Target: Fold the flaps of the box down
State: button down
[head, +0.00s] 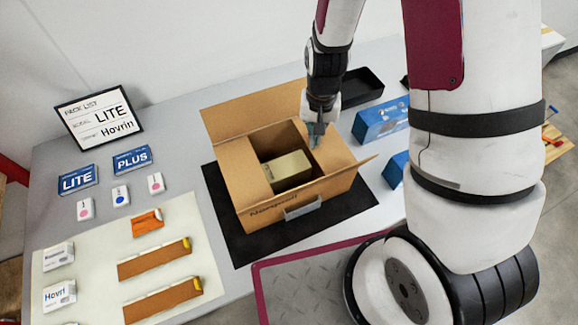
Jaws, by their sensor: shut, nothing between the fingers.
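The brown cardboard box (262,219) stands open on a black mat (225,212). Its wide back flap (250,112) stands up and leans backward. A left panel (251,172) and a right panel (334,154) lie at the sides of the opening; they look like side flaps turned inward. A front flap edge (352,171) sticks out toward the right front. A smaller tan carton (288,168) shows inside the opening. My gripper (316,141) is shut and empty, pointing down over the right rear of the box, by the right panel. Whether it touches the cardboard is unclear.
Blue boxes (380,120) and a black tray (361,86) stand behind and right. A pack-list sign (98,118), LITE (77,180) and PLUS (132,159) boxes stand at left. A pale mat (95,255) holds orange-brown and white items. My arm hides the right side.

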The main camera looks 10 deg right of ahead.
dwell(0.4)
notch_tip(320, 180, up, 8)
jog(key=p, duration=0.3)
jog(key=shift+f, duration=0.25)
